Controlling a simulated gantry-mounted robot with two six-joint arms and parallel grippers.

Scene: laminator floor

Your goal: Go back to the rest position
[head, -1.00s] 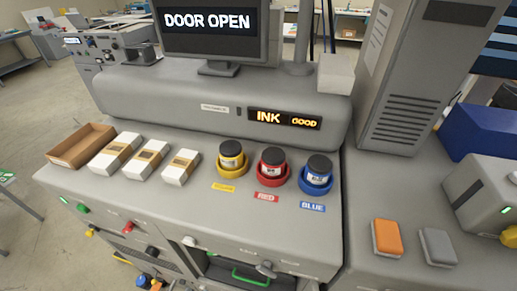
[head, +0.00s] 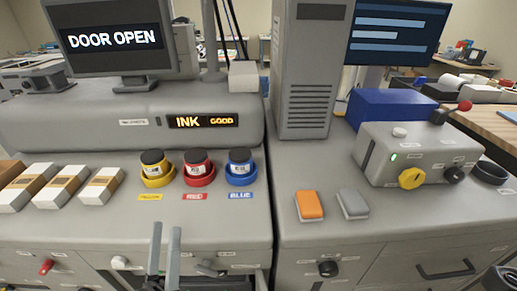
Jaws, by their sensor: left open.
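My left gripper (head: 166,228) shows at the bottom of the head view, left of centre. Its two grey fingers point up, apart, with nothing between them. It is in front of the grey machine's front edge, below the ink row. The yellow ink bottle (head: 153,162), red ink bottle (head: 196,162) and blue ink bottle (head: 239,160) stand upright in matching coloured rings. My right gripper cannot be made out.
The display (head: 112,38) reads DOOR OPEN and the ink panel (head: 203,121) reads INK GOOD. Several white banded stacks (head: 101,188) lie left of the inks. An orange block (head: 309,205) and a grey block (head: 352,204) lie to the right, near a control box (head: 415,150) with a yellow knob.

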